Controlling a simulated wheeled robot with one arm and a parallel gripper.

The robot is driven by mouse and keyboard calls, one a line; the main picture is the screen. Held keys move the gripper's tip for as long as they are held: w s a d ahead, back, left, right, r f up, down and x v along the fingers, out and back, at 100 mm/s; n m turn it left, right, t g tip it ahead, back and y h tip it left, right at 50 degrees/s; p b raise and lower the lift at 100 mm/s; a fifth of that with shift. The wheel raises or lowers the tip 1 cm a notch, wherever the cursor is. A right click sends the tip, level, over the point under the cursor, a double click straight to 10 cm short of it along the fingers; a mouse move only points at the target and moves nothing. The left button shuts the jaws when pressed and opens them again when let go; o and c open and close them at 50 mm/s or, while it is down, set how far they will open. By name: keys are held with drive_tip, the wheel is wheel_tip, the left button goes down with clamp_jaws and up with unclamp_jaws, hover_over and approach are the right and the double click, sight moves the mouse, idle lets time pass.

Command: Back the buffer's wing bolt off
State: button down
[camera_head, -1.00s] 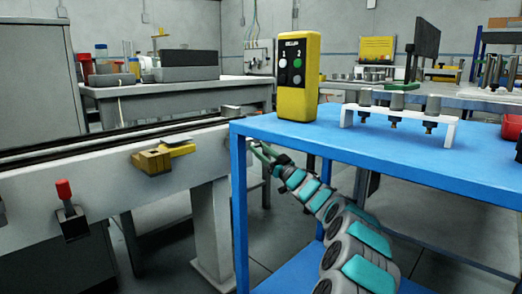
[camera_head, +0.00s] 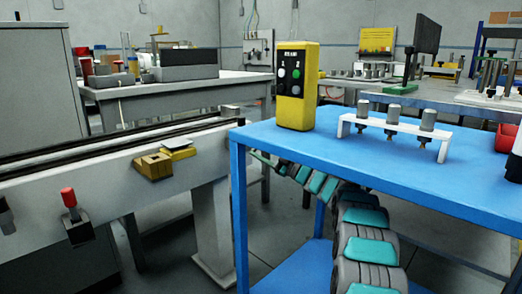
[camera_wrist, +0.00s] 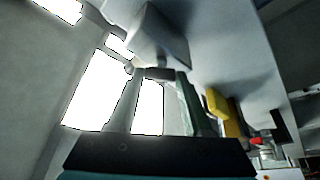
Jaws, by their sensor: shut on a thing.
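In the wrist view my gripper (camera_wrist: 158,78) has its two long fingers reaching up to a small dark crosspiece (camera_wrist: 160,74), which looks like the wing bolt. The fingertips are closed on it. A grey block (camera_wrist: 158,35), perhaps the buffer, sits right above the fingertips against a pale surface. The bolt's thread is not visible. In the head view my gripper is hidden behind the blue table, and only my arm shows below the tabletop.
The blue table (camera_head: 400,180) carries a yellow button box (camera_head: 297,88) and a white rack (camera_head: 398,130). A pale rail beam (camera_head: 100,178) at left bears yellow blocks (camera_head: 155,166) and a red-handled lever (camera_head: 70,205). Open floor shows between beam and table.

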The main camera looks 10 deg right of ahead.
drive_tip(key=shift+w+r+n+g+h+p, duration=0.15)
drive_tip(key=shift+n+g+p, duration=0.5)
drive_tip(key=shift+n, duration=1.25)
drive_tip(key=shift+s+r+n+g+h+p, duration=0.1)
drive_tip(key=shift+n+g+h+p, duration=0.2)
drive_tip(key=shift+n+g, duration=1.05)
drive_tip(key=shift+w+r+n+g+h+p, duration=0.15)
drive_tip(key=shift+n+p, duration=0.4)
drive_tip(key=shift+n, duration=1.9)
drive_tip(key=shift+s+f, duration=0.1)
drive_tip(key=shift+c, duration=1.6)
unclamp_jaws()
drive_tip(key=s+r+b, duration=0.2)
drive_tip(key=s+b, duration=0.3)
drive_tip(key=s, duration=0.3)
drive_tip(key=s+r+b, duration=0.3)
drive_tip(key=s+b, duration=0.2)
drive_tip(key=s, duration=0.3)
drive_tip(key=shift+b, duration=0.35)
